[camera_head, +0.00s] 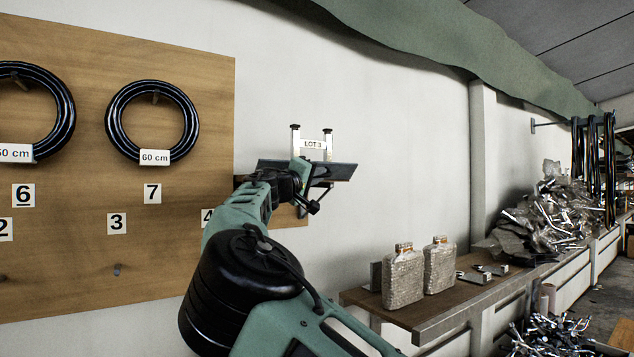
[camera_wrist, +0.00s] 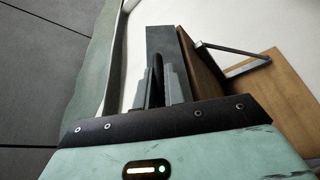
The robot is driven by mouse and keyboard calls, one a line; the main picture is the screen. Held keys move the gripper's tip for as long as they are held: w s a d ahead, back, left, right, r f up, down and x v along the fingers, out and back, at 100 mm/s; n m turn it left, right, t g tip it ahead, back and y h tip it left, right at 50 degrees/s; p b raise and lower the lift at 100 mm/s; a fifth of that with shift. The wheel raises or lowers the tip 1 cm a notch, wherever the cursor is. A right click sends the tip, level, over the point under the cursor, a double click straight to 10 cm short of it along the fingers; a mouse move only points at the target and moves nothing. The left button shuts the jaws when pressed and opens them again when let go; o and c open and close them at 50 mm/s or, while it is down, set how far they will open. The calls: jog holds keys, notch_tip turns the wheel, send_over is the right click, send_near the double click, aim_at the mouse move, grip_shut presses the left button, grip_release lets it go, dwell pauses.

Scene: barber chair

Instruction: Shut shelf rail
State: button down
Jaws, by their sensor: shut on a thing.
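In the wrist view, my gripper (camera_wrist: 156,88) is shut on a narrow black upright piece, which appears to be part of the rail. A grey panel (camera_wrist: 162,40) lies just behind the fingers. My fingertips are hard to make out in the head view.
A wooden board (camera_head: 70,190) with black hose rings and number labels is on the left wall. A bench (camera_head: 420,315) with two wrapped bottles (camera_head: 404,277) and small metal parts stands lower right. A heap of metal parts (camera_head: 560,215) lies farther back. The wall right of the shelf is clear.

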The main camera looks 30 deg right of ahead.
jog(key=r+n+p, duration=0.1)
jog(key=r+n+y+p, duration=0.1)
jog(key=n, duration=0.1)
jog(key=shift+w+r+p, duration=0.1)
jog(key=shift+w+p, duration=0.15)
jog(key=shift+p, duration=0.15)
jog(key=n+p, duration=0.1)
jog(key=p, duration=0.1)
jog(key=w+r+n+y+p, duration=0.1)
jog(key=n+p, duration=0.2)
jog(key=p, duration=0.1)
jog(key=shift+w+r+y, duration=0.15)
jog(key=shift+r+y, duration=0.15)
jog(key=shift+y, duration=0.1)
jog(key=shift+w+n+g+p, duration=0.15)
jog(key=shift+n+g+p, duration=0.15)
jog(key=shift+n+p, duration=0.4)
jog(key=c, duration=1.5)
grip_release()
jog(key=shift+w+f, duration=0.1)
